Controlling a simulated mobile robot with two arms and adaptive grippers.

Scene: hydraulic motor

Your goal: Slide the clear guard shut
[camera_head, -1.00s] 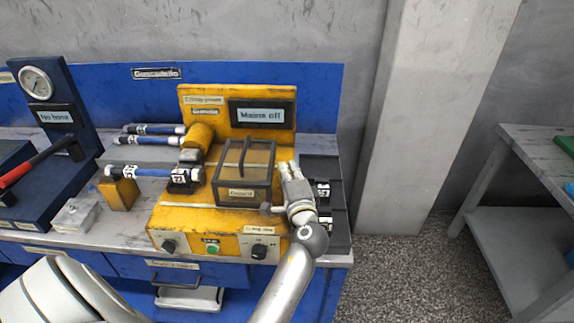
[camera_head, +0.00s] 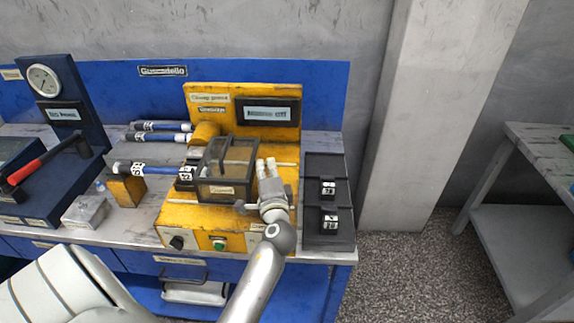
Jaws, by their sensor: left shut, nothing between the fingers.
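The clear guard (camera_head: 228,168), a see-through box with dark edges and a small label on its front, sits on top of the yellow machine (camera_head: 180,213). Its left side is close to the dark clamp (camera_head: 186,176) where a blue hose ends. A pale rail (camera_head: 287,164) shows to the right of the guard. My left gripper (camera_head: 266,167) is shut and empty, upright beside the guard's right side. It looks to be touching or very near that side; the exact contact is hard to tell. My right gripper is not in view.
A black tray (camera_head: 342,180) with two labelled dark blocks stands right of the machine. Blue hoses (camera_head: 160,138) lie at the back left. A gauge stand (camera_head: 57,100) and a red-handled tool (camera_head: 27,172) are at the far left. A display (camera_head: 268,113) is behind the guard.

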